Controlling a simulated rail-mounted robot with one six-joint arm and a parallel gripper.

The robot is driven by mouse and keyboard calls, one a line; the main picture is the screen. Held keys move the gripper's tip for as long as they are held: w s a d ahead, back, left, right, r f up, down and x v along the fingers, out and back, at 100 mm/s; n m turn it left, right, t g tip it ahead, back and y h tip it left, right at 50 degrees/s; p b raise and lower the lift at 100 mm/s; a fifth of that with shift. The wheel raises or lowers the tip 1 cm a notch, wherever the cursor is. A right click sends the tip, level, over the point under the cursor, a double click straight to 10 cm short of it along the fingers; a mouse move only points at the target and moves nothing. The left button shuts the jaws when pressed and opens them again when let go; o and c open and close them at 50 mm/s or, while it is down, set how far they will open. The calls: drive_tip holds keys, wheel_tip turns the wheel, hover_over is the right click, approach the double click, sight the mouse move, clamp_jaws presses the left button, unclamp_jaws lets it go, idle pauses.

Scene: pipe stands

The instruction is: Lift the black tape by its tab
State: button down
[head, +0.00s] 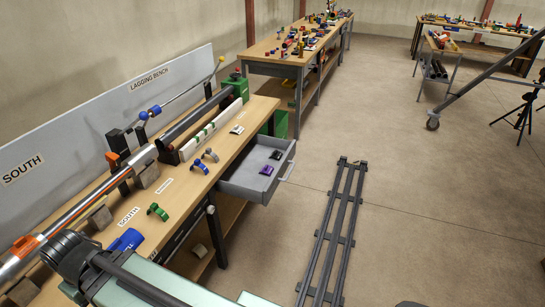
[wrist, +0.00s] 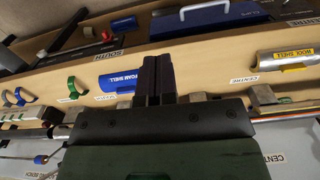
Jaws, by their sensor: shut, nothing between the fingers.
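I cannot clearly identify the black tape or its tab. A small dark item (head: 276,155) lies in the open grey drawer (head: 240,190) in the head view, beside a purple item (head: 266,170); it is too small to tell whether it is the tape. My gripper (wrist: 157,60) shows in the wrist view with its two black fingers together, shut and empty, over the bench by the blue foam shell (wrist: 120,78). The head view shows part of my arm at the lower left, and the fingertips are not visible there.
On the bench stand green (head: 158,211), blue (head: 198,168) and grey (head: 210,155) curved pieces. A long silver pipe (head: 75,215) runs along the bench's back on stands. A silver wool shell (wrist: 285,60) lies at right in the wrist view. The floor beyond the drawer is open around the rails (head: 333,230).

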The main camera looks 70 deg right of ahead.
idle(0.4)
drive_tip(key=c, duration=0.6)
unclamp_jaws()
drive_tip(key=shift+o, duration=0.2)
drive_tip(key=shift+f, duration=0.1)
